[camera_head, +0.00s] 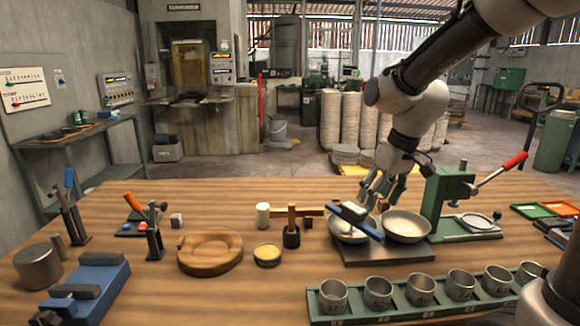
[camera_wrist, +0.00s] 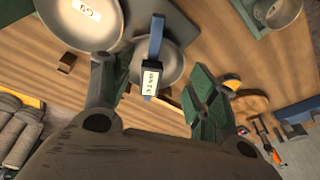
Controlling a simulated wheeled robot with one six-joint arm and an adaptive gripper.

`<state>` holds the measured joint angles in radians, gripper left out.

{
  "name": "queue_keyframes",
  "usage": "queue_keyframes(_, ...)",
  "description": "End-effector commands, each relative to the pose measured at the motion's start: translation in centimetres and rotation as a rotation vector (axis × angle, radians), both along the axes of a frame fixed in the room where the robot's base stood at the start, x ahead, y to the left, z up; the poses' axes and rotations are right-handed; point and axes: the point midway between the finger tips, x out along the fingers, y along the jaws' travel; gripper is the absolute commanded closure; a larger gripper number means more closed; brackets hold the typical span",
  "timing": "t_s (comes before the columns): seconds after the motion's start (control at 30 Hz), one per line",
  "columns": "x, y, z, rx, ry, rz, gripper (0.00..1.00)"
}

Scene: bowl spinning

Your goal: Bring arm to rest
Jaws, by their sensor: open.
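My gripper (camera_head: 380,190) hangs from the arm above the back of two shallow metal bowls on the right half of the wooden table. In the wrist view my gripper (camera_wrist: 155,78) has its two green fingers spread wide apart, with nothing held between them. The left bowl (camera_head: 343,232) has a blue bar with a white label (camera_head: 354,211) across it. In the wrist view the labelled bar (camera_wrist: 153,60) shows between the fingers, in front of that bowl (camera_wrist: 172,68). The right bowl (camera_head: 407,226) stands beside it; its wrist-view image (camera_wrist: 80,22) carries a white tag.
A green press (camera_head: 446,200) with a red-handled lever stands right of the bowls. A green rack (camera_head: 400,304) of several metal cups lies in front. A wooden ring (camera_head: 211,250), a small yellow-filled dish (camera_head: 267,255) and blue-based tools (camera_head: 85,290) are to the left.

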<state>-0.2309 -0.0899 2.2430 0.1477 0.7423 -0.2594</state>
Motion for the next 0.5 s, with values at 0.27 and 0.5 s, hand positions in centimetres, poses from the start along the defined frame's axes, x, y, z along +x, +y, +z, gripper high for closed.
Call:
queue_keyframes(0.27, -11.7, -6.7, 2.3, -0.043, 0.063, -0.238, 0.42)
queue_keyframes(0.5, -18.3, -10.6, 4.2, -0.047, -0.049, -0.365, 0.42)
